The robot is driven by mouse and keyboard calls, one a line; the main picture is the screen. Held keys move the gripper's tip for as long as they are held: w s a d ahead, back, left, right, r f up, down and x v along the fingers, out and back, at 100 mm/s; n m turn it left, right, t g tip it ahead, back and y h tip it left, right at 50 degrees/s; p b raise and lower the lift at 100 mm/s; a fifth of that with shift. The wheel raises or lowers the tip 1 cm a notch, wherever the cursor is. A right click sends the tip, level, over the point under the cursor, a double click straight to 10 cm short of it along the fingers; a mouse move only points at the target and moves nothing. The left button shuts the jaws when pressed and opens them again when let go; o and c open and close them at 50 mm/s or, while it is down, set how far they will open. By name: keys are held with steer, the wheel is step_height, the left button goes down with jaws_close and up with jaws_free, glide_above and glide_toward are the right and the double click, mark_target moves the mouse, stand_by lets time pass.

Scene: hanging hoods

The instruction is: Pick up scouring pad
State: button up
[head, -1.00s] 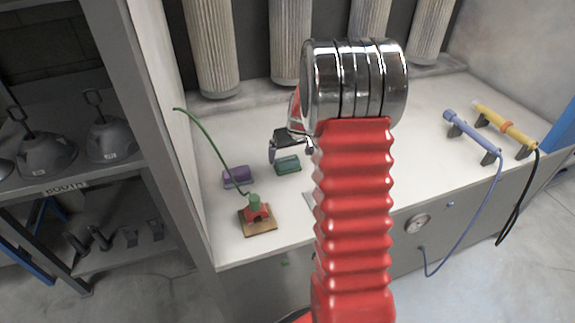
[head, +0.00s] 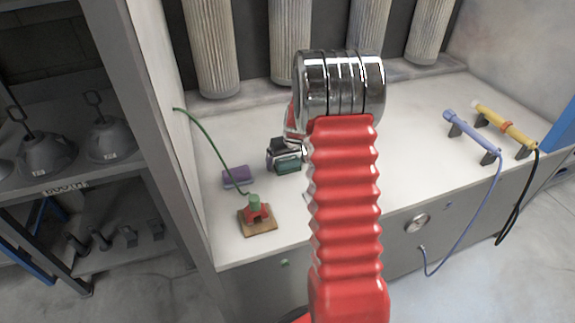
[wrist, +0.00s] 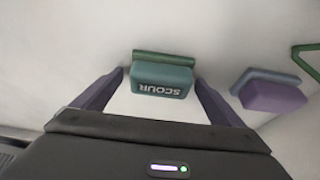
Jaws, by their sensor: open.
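The scouring pad is a teal block with a green layer, lying on the white worktop in the head view (head: 288,163). In the wrist view the pad (wrist: 162,81) shows the word SCOUR, upside down. My gripper (wrist: 160,78) is open, with one finger on each side of the pad. Small gaps show between the pad and both fingertips. In the head view the dark gripper (head: 284,150) is at the pad and hides part of its left and upper side.
A purple pad (head: 236,176) lies just left of the scouring pad; it also shows at the right in the wrist view (wrist: 272,95). A red device on a wooden base (head: 257,218) with a green hose stands in front. Blue (head: 470,132) and yellow (head: 505,125) tools rest on the right.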

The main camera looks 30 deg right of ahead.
mark_target(287, 158)
steer(key=shift+c, duration=0.2)
steer(key=c, duration=1.1)
steer(key=shift+r, duration=0.1)
step_height(287, 158, up, 10)
steer(key=shift+f, duration=0.1)
stand_by(0.4)
